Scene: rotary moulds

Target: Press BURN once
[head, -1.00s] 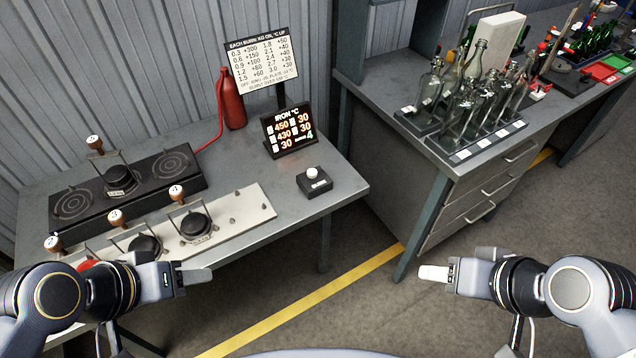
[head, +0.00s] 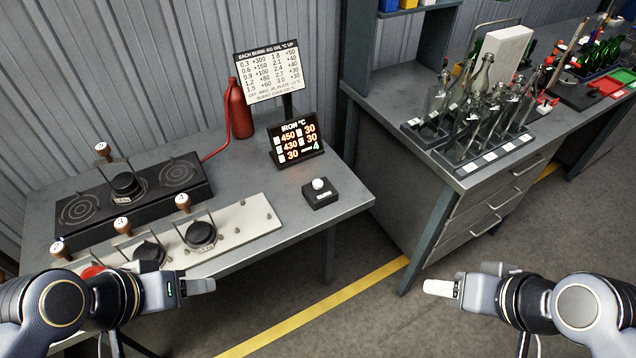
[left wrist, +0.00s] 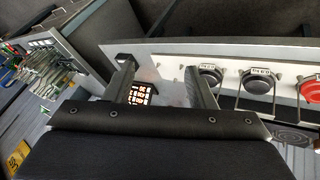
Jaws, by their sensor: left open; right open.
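The BURN button is a white round knob on a small black box (head: 321,194) near the right front part of the grey bench; its label is too small to read surely. The iron temperature display (head: 296,140) behind it shows 450, 430 and several 30s, with a green 4. It also shows between my fingers in the left wrist view (left wrist: 141,94). My left gripper (head: 203,286) is open and empty in front of the bench, left of and nearer than the button. My right gripper (head: 436,288) is empty and open over the floor, right of the bench.
A red extinguisher-like bottle (head: 239,108) and a burn chart (head: 270,78) stand at the back. A second bench (head: 400,97) at right holds glass bottles.

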